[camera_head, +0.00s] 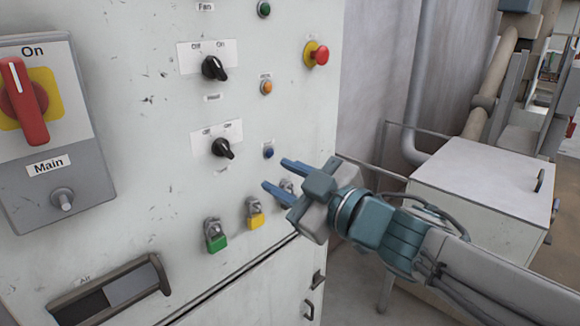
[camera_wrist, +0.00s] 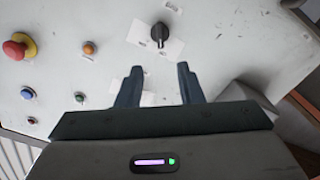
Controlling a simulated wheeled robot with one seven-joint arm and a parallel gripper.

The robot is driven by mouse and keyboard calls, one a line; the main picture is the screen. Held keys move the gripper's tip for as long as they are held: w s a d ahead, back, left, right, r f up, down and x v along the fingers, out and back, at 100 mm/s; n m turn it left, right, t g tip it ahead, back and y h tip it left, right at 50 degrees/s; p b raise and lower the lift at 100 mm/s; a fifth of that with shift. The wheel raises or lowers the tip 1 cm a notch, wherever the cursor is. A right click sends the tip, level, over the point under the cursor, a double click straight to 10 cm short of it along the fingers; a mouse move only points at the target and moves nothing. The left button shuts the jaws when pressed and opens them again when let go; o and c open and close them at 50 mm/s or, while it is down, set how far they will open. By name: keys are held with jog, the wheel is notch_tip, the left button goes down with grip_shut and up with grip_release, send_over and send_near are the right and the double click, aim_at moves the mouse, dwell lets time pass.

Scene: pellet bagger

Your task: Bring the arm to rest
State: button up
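My gripper (camera_head: 275,174) is in front of the white control cabinet (camera_head: 130,150), with two blue fingers pointing left toward its face. The fingers are apart and nothing is between them. They are near a blue button (camera_head: 268,152) and overlap a padlock fitting behind them in the head view. In the wrist view the gripper (camera_wrist: 159,84) is also open and empty, with a black rotary knob (camera_wrist: 159,33) beyond the fingertips. I cannot tell the exact gap to the panel, but no contact shows.
The cabinet carries a red main switch (camera_head: 24,100), two black knobs, a red emergency button (camera_head: 317,54), and green (camera_head: 215,236) and yellow (camera_head: 255,215) padlocks. A white box (camera_head: 485,185) stands at right, below pipes (camera_head: 490,80). Some floor shows between them.

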jog(key=w+d+f+m+h+p, duration=0.1)
jog(key=w+d+f+m+h, duration=0.1)
jog(key=d+f+m+h, duration=0.45)
jog(key=w+d+f+m+h+p, duration=0.1)
jog(key=w+d+f+m+h, duration=0.15)
jog(key=d+m+h, duration=0.4)
jog(key=s+d+f+m+g, duration=0.3)
jog(key=s+d+f+g, duration=0.2)
jog(key=s+f+g, duration=0.3)
jog(key=s+f, duration=0.3)
jog(key=s, duration=0.3)
jog(key=shift+s+d+g+h+p, duration=0.2)
jog(key=shift+g+h+p, duration=0.1)
jog(key=shift+g+h, duration=0.1)
